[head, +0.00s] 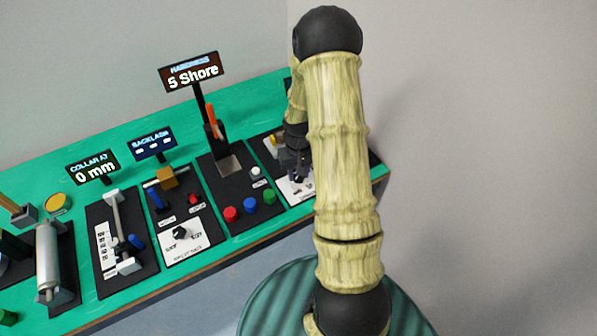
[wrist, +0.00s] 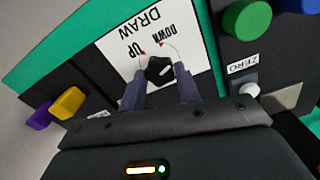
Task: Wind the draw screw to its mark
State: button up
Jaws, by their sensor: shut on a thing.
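The draw screw's black knob (wrist: 158,70) sits on a white plate (wrist: 115,47) lettered DRAW, UP and DOWN, upside down in the wrist view. A pale pointer line shows on the knob's right side. Small red marks are beside the words UP and DOWN. My gripper (wrist: 160,76) has one finger on each side of the knob and is shut on it. In the head view my gripper (head: 293,160) is down at the far-right station, whose white plate (head: 298,190) shows partly. My arm hides most of that station and its display.
In the wrist view, yellow (wrist: 67,103) and purple (wrist: 40,117) blocks stand to the left. A green button (wrist: 247,18) and white ZERO button (wrist: 249,89) are to the right.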

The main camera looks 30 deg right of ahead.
jog(key=o, duration=1)
jog(key=shift+c, duration=0.2)
notch_tip(320, 180, up, 18)
jog(key=b, duration=0.1)
jog(key=shift+f, duration=0.25)
jog(key=s+a+n+t, duration=0.2)
jog(key=s+a, duration=1.1)
jog(key=shift+a+r+t, duration=0.15)
jog(key=shift+r+t, duration=0.05)
jog(key=shift+t, duration=0.1)
